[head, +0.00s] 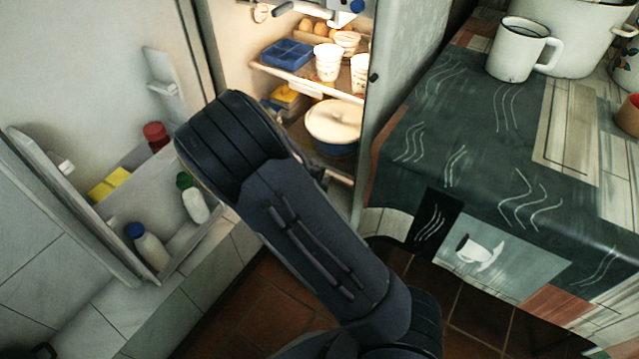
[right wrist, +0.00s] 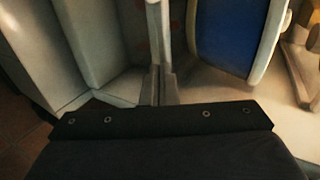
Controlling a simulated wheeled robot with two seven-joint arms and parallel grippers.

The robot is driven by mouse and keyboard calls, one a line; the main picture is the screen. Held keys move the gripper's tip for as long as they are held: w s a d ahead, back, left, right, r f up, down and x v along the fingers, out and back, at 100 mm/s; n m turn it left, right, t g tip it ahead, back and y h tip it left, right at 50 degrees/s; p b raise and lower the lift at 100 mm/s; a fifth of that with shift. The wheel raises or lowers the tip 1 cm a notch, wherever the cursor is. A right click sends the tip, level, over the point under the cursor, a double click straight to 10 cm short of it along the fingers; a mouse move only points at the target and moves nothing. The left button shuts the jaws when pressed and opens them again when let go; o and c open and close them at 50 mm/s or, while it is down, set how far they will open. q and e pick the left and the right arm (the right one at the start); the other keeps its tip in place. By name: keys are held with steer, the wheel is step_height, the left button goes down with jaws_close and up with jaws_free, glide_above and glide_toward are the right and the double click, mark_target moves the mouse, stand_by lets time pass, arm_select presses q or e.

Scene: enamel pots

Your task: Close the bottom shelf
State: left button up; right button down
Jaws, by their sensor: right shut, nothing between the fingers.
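The fridge stands open in the head view. Its lowest visible shelf (head: 341,180) holds a blue pot with a cream lid (head: 334,122) and a yellow item (head: 289,97). My right arm crosses in front and hides the left part of this shelf. I cannot tell how far the shelf is pulled out. In the right wrist view my right gripper (right wrist: 160,75) is shut and empty, beside the blue pot (right wrist: 228,40). A pale shelf surface (right wrist: 210,90) lies under the pot. My left gripper is not in view.
The open fridge door with a bin (head: 190,232) of bottles is at the left. An upper shelf (head: 300,79) holds a blue tray (head: 286,54) and white cups (head: 327,62). A cloth-covered table (head: 470,150) with a white mug (head: 517,50) stands at the right.

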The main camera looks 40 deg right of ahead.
mark_target(341, 158)
steer(key=w+d, duration=0.1)
steer(key=d, duration=0.1)
steer(key=w+d+p, duration=0.1)
steer(key=d, duration=0.1)
steer(key=w+d+p, duration=0.1)
steer(key=d, duration=0.2)
steer(key=shift+d+r, duration=0.1)
steer(key=shift+w+d, duration=0.1)
steer(key=shift+d, duration=0.3)
